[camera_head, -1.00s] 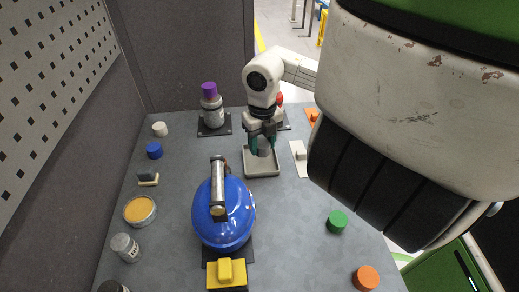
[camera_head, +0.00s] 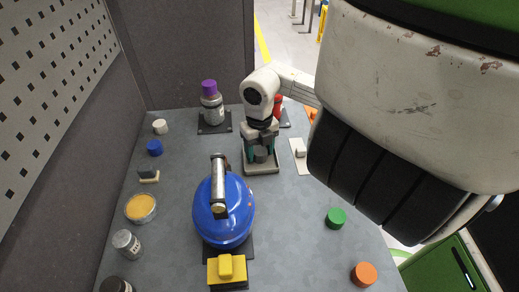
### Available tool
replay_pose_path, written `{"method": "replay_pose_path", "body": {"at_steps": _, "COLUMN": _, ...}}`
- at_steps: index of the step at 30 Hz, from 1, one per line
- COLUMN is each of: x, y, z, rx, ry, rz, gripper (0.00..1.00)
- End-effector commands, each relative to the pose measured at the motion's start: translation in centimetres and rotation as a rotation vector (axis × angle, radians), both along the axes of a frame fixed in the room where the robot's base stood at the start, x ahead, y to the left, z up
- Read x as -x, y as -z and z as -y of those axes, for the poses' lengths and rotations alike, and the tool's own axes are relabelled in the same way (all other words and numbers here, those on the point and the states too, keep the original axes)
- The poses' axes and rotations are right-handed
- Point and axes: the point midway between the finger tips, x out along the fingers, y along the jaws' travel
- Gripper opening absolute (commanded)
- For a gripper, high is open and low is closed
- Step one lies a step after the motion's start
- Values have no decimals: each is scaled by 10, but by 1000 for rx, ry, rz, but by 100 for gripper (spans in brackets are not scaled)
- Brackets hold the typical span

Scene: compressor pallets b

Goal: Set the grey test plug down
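The grey test plug (camera_head: 260,155) is a small dark grey piece between the teal fingers of my gripper (camera_head: 260,157). My gripper points straight down and appears shut on the plug, though the finger contact is small in view. Below is a shallow light grey tray (camera_head: 262,171) on the bench. The plug is low over the tray floor; I cannot tell whether it touches. The gripper hides the tray's back part.
A blue tank (camera_head: 232,225) with a metal handle stands in front of the tray. A purple-capped bottle (camera_head: 212,105) is behind left, a red item (camera_head: 278,105) behind right, and a light plate (camera_head: 299,157) to the right. Green (camera_head: 336,219) and orange (camera_head: 364,274) caps lie front right.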

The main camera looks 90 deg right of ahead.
Motion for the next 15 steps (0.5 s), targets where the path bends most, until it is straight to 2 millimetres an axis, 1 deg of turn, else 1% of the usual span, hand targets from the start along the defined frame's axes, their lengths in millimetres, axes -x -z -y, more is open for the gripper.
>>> {"method": "replay_pose_path", "body": {"at_steps": 5, "x": 0, "y": -1, "z": 0, "rx": 0, "ry": 0, "rz": 1, "gripper": 58}}
{"method": "replay_pose_path", "body": {"at_steps": 9, "x": 0, "y": -6, "z": 0, "rx": 2, "ry": -1, "rz": 1, "gripper": 58}}
{"method": "replay_pose_path", "body": {"at_steps": 11, "x": 0, "y": -14, "z": 1, "rx": 4, "ry": -2, "rz": 1, "gripper": 58}}
{"method": "replay_pose_path", "body": {"at_steps": 15, "x": 0, "y": -41, "z": 1, "rx": 6, "ry": -4, "rz": -1, "gripper": 58}}
